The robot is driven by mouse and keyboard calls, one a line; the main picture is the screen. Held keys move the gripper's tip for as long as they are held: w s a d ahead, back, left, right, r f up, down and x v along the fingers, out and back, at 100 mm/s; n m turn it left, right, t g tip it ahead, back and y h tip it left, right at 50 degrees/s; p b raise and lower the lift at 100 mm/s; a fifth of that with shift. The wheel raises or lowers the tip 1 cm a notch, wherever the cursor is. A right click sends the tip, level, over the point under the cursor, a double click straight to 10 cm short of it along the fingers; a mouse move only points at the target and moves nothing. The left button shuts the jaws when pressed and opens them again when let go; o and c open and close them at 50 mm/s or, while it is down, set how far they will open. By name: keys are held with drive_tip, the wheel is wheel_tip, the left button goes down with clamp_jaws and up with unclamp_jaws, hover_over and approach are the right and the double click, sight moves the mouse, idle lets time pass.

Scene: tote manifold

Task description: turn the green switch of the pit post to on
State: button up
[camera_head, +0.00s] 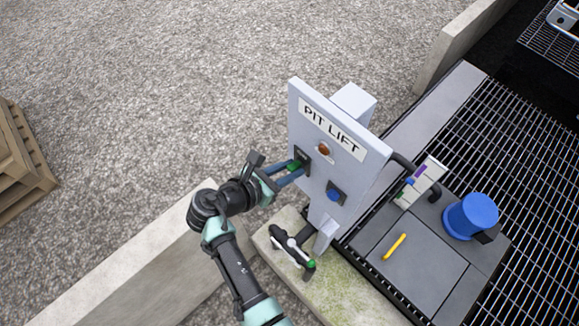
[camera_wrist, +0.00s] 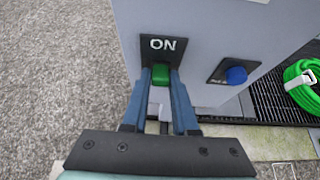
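The pit post (camera_head: 340,165) is a grey panel marked PIT LIFT. Its green switch (camera_head: 294,166) sits on a dark plate at the panel's left edge. In the wrist view the green switch (camera_wrist: 160,75) lies just below the white ON lettering on its black plate (camera_wrist: 163,48). My gripper (camera_head: 288,175) reaches the plate from the left. Its two blue fingers lie on either side of the switch and appear closed on it. The fingers hide the switch's sides, and I cannot tell its exact setting.
A blue button (camera_head: 335,194) sits lower on the panel, with an orange-brown round part (camera_head: 324,149) above. A green hose (camera_wrist: 302,85) shows at right in the wrist view. A low concrete wall (camera_head: 135,262) runs below my arm. A blue cylinder (camera_head: 472,214) stands by the grating.

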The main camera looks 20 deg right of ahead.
drive_tip(key=o, duration=0.4)
drive_tip(key=shift+c, duration=0.2)
drive_tip(key=b+v, duration=0.3)
drive_tip(key=v, duration=1)
drive_tip(key=shift+b, duration=0.35)
